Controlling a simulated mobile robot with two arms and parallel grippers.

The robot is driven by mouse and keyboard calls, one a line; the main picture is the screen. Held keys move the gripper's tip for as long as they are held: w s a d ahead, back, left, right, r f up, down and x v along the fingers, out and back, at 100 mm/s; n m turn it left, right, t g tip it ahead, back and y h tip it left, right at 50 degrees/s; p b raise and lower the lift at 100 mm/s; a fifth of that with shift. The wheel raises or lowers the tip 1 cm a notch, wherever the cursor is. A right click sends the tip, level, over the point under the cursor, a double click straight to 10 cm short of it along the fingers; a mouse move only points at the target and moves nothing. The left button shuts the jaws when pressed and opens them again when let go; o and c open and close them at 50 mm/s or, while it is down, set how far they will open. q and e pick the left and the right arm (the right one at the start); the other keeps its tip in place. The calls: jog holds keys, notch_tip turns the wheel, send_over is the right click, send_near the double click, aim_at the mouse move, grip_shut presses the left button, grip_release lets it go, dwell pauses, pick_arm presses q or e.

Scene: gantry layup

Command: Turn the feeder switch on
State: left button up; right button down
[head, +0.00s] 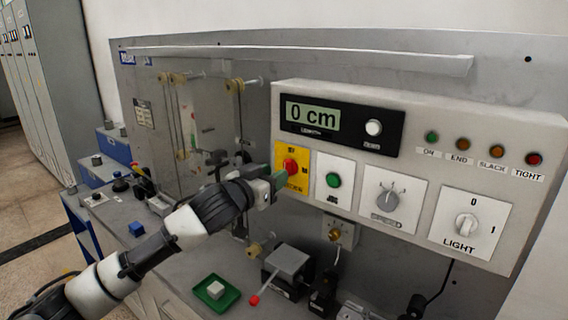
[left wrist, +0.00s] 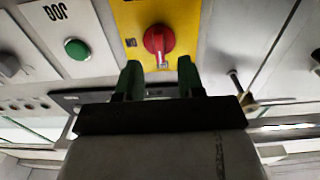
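My left gripper (head: 279,179) is right at this plate, just left of and below the red knob. In the left wrist view the left gripper (left wrist: 159,75) has its two green fingers apart, with nothing between them. The red knob (left wrist: 158,41) shows just beyond the fingertips, centred between them. I cannot tell whether they touch the plate. My right gripper is not in view.
Right of the switch are a green button (head: 333,180), a speed knob (head: 387,199) and a light switch (head: 466,224). A display (head: 312,115) above reads 0 cm. Below, a green tray (head: 217,303) with a pale block and a red-tipped lever (head: 254,300) stand on the bench.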

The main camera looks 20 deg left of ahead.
pick_arm(q)
jog(key=shift+p+x, duration=0.45)
jog(key=shift+x, duration=1.5)
jog(key=shift+c, duration=0.3)
grip_shut()
